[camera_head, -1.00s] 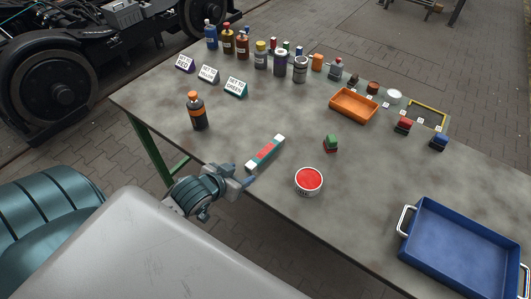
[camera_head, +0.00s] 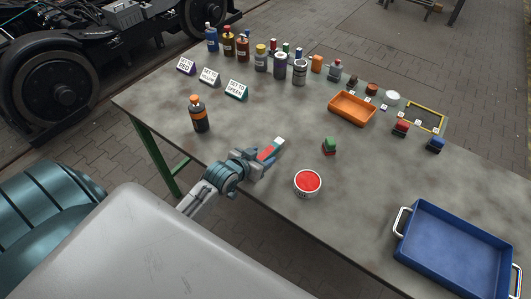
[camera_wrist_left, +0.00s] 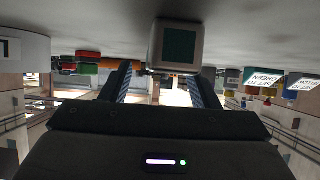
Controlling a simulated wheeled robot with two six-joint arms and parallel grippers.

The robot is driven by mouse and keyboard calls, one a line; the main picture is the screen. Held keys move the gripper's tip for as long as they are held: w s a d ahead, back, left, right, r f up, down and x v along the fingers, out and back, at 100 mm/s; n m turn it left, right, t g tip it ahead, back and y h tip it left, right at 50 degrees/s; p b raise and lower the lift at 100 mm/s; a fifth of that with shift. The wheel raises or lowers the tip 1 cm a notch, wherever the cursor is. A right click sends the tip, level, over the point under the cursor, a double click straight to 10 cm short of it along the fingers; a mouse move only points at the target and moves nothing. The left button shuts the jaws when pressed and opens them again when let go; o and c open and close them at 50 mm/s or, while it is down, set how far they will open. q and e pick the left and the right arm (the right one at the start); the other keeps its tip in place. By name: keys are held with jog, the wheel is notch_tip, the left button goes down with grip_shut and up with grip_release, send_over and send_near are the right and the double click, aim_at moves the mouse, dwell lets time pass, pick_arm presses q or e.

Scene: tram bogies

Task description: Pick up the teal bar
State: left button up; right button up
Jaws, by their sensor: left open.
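The bar (camera_head: 278,145) lies on the table near its front edge. It shows a red middle and a white far end in the head view. My left gripper (camera_head: 268,158) is open at the near end of the bar and hides that end. In the left wrist view, where the table is at the top, the bar's end (camera_wrist_left: 178,45) shows as a white block with a teal square face. It stands just past the fingertips of my left gripper (camera_wrist_left: 160,78), towards the right finger. I cannot tell whether the fingers straddle it. My right gripper is in neither view.
A tin of red paint (camera_head: 307,183) and a green-and-red block (camera_head: 329,147) stand right of the bar. A dark bottle with orange (camera_head: 200,115) stands to its left. An orange tray (camera_head: 352,119) and a blue tray (camera_head: 400,245) are further right. Signs and bottles line the back.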

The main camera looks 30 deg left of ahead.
pick_arm(q)
jog(key=shift+x, duration=0.85)
jog(key=shift+s, duration=0.1)
jog(key=shift+c, duration=0.4)
jog(key=c, duration=1.1)
